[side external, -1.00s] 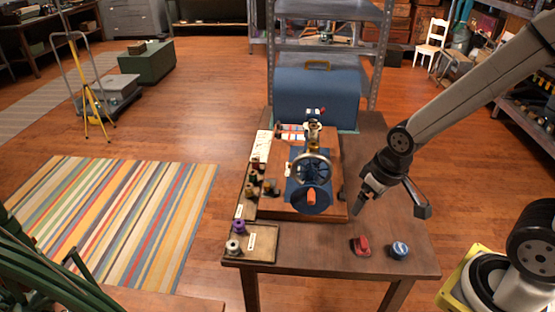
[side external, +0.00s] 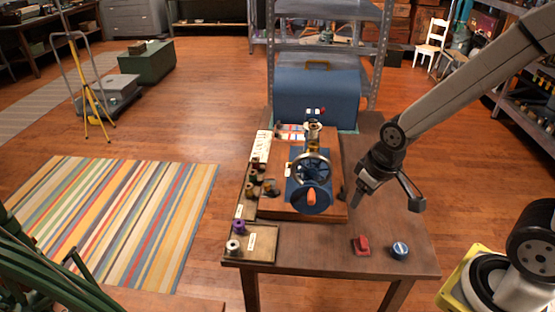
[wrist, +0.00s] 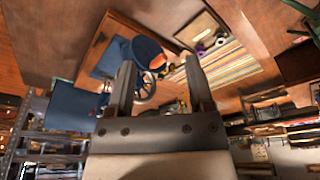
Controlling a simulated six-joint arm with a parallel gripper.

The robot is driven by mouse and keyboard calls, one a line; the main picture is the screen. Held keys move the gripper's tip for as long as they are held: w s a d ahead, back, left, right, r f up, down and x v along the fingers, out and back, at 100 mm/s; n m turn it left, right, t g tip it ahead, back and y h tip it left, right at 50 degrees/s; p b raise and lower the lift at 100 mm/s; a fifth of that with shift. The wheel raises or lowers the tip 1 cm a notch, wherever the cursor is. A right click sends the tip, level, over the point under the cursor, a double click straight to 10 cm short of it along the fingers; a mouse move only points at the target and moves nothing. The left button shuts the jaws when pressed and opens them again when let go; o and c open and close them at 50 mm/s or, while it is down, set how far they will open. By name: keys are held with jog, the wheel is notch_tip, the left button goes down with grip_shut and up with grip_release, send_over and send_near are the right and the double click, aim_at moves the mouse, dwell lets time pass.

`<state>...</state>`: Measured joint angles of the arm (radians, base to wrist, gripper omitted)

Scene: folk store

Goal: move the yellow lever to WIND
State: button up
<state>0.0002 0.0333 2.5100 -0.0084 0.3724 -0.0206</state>
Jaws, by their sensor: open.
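The blue machine (side external: 300,192) with a spoked handwheel (side external: 311,170) and an orange handle (side external: 311,197) stands on a wooden base (side external: 275,207) on the table. A small yellow part (side external: 314,148) shows behind the wheel; I cannot tell for sure that it is the yellow lever. No WIND mark is readable. My gripper (side external: 356,201) points down, just right of the wooden base, apart from the machine. In the wrist view my gripper (wrist: 158,65) is open and empty, with the wheel (wrist: 147,88) and orange handle (wrist: 157,62) showing between the fingers.
A blue case (side external: 316,95) stands behind the machine. A red object (side external: 361,246) and a blue round one (side external: 400,250) lie at the table's front right. Spools (side external: 239,227) and a tray (side external: 262,256) are at the left. The table (side external: 320,248) is clear front centre.

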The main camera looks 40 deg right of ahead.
jog(key=w+d+f+n+h, duration=0.1)
jog(key=w+n, duration=0.1)
jog(key=w, duration=0.8)
jog(key=w+d+f+n+g+h, duration=0.1)
jog(key=w+d+f+n, duration=0.1)
jog(key=w, duration=0.9)
jog(key=w+d+f+n+g, duration=0.1)
jog(key=w+n, duration=0.3)
jog(key=w, duration=0.7)
jog(key=shift+d+f+h, duration=0.4)
jog(key=shift+d+f, duration=0.1)
jog(key=shift+d, duration=0.1)
jog(key=shift+f, duration=0.25)
jog(key=shift+x, duration=3.9)
jog(key=shift+s+d+f, duration=0.1)
jog(key=shift+d+f, duration=0.05)
jog(key=shift+f, duration=0.15)
jog(key=shift+w+d+r, duration=0.15)
jog(key=shift+w+d, duration=0.2)
jog(key=shift+w, duration=0.05)
jog(key=shift+w+d, duration=0.1)
jog(key=shift+d, duration=0.05)
